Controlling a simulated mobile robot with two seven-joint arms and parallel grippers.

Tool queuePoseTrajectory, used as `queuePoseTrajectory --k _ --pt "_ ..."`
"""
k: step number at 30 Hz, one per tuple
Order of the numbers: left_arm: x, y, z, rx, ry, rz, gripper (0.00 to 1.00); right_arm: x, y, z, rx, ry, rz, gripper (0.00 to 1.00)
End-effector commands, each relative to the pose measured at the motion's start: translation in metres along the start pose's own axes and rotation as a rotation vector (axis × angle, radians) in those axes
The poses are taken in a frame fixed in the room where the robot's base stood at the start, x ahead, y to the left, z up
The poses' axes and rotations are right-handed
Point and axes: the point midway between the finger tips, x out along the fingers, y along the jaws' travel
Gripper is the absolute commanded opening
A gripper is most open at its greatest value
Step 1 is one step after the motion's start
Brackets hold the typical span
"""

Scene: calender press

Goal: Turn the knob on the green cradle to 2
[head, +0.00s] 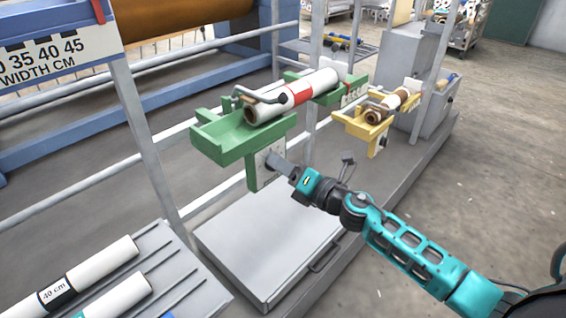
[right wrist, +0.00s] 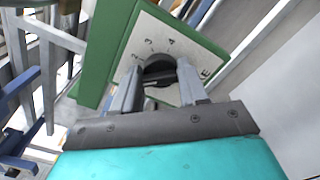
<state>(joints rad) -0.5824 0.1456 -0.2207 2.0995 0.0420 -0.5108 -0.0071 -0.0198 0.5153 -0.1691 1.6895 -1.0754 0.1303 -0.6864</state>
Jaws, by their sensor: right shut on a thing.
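The green cradle (head: 222,147) holds a white roll (head: 318,84) with a red band, beneath a grey hooked arm. A pale dial plate (head: 256,178) is on its front. My right gripper (head: 276,163) is at this plate. In the right wrist view, its fingers (right wrist: 158,84) are shut on the dark round knob (right wrist: 158,66), one on each side. Figures 3 and 4 and a letter E show on the plate (right wrist: 190,54) around the knob. The knob's pointer is hidden, so its setting cannot be read. My left gripper is not in view.
A yellow cradle (head: 353,126) with a smaller roll stands to the right. A grey lidded box (head: 262,246) lies below the green cradle. Labelled white rolls (head: 90,272) lie on a rack at lower left. A grey post (head: 150,150) stands left of the cradle.

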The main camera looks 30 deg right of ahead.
Motion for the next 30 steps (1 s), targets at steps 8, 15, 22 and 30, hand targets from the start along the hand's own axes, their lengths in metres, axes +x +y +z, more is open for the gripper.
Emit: queuePoseTrajectory --k 8,15,22,30 --pt "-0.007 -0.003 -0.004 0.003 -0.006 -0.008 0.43 0.000 0.001 0.002 0.265 -0.001 -0.001 0.12" --pt "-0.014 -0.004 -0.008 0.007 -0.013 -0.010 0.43 0.000 0.000 0.001 0.464 0.000 -0.001 0.12" --pt "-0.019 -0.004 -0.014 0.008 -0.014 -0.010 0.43 0.000 -0.001 0.001 0.600 -0.001 -0.001 0.12" --pt "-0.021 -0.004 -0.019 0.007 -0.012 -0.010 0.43 0.000 -0.003 -0.001 0.681 0.000 -0.001 0.12"
